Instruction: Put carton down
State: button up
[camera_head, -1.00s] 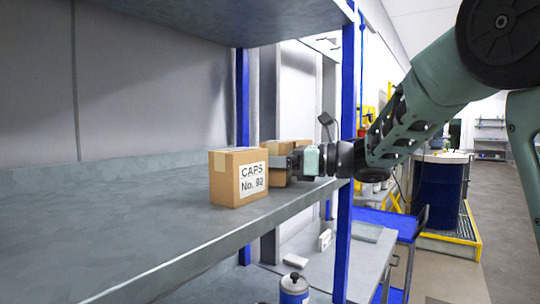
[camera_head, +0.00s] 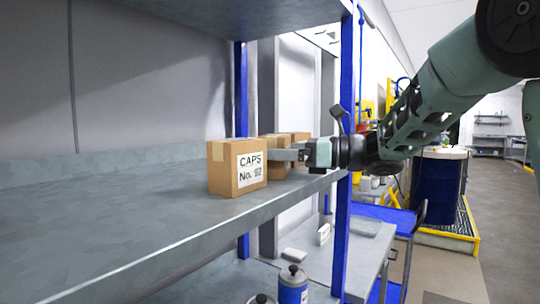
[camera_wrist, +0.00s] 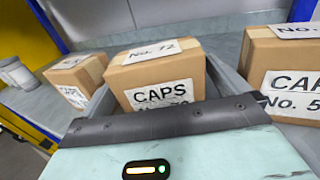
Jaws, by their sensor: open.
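In the wrist view, a brown carton (camera_wrist: 160,80) with a white CAPS label stands between the spread fingers of my gripper (camera_wrist: 160,88). Its top label looks like No. 72; the front number is partly hidden by the gripper body. In the head view, my gripper (camera_head: 290,155) reaches in from the right at the shelf's end. A carton labelled CAPS (camera_head: 237,168) stands upright just left of it, its number hard to read. More cartons (camera_head: 275,146) show behind the fingers, partly hidden. I cannot tell whether the fingers touch the middle carton.
The grey shelf (camera_head: 120,215) is clear to the left. Another CAPS carton (camera_wrist: 285,75) stands close on the right in the wrist view, and a smaller one (camera_wrist: 77,78) on the left. A blue post (camera_head: 345,215) stands near my wrist. An upper shelf hangs above.

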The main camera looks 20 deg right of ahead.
jog(key=b+v, duration=0.3)
jog(key=v, duration=0.5)
jog(key=shift+d+f, duration=0.1)
jog(key=shift+f, duration=0.05)
jog(key=shift+s+d, duration=0.35)
jog(key=shift+d, duration=0.2)
